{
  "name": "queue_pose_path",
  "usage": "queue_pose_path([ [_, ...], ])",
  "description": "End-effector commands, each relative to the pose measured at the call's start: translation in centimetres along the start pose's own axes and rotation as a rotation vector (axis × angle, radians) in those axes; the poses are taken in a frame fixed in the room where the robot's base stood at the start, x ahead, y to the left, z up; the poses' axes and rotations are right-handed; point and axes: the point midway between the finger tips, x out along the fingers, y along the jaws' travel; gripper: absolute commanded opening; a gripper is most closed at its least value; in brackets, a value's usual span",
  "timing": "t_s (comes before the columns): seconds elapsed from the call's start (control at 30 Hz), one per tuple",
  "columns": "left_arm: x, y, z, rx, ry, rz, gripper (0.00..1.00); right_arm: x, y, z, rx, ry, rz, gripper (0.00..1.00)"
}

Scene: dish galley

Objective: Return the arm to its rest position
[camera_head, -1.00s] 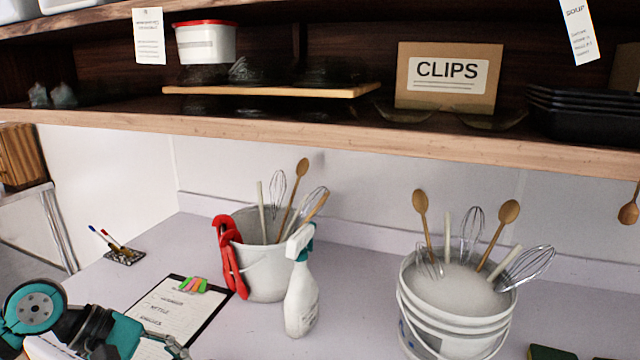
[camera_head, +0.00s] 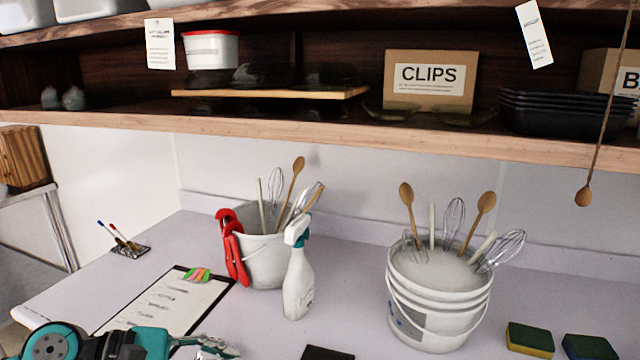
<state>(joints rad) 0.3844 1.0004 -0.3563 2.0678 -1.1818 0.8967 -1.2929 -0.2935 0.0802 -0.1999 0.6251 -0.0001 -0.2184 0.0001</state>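My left arm comes in at the bottom left corner, low over the front of the counter, as teal and black links. The end of my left gripper (camera_head: 207,348) shows at the bottom edge, just below the clipboard (camera_head: 172,303). Its fingers are mostly cut off by the frame, so I cannot tell whether it is open or shut. My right arm and gripper are not in view.
A loaded shelf (camera_head: 300,136) runs above.

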Motion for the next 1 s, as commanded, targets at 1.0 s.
queue_pose_path([
  [1.0,-3.9,-16.8,-19.2,1.978,0.990,-1.169,0.00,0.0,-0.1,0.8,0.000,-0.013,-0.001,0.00],
])
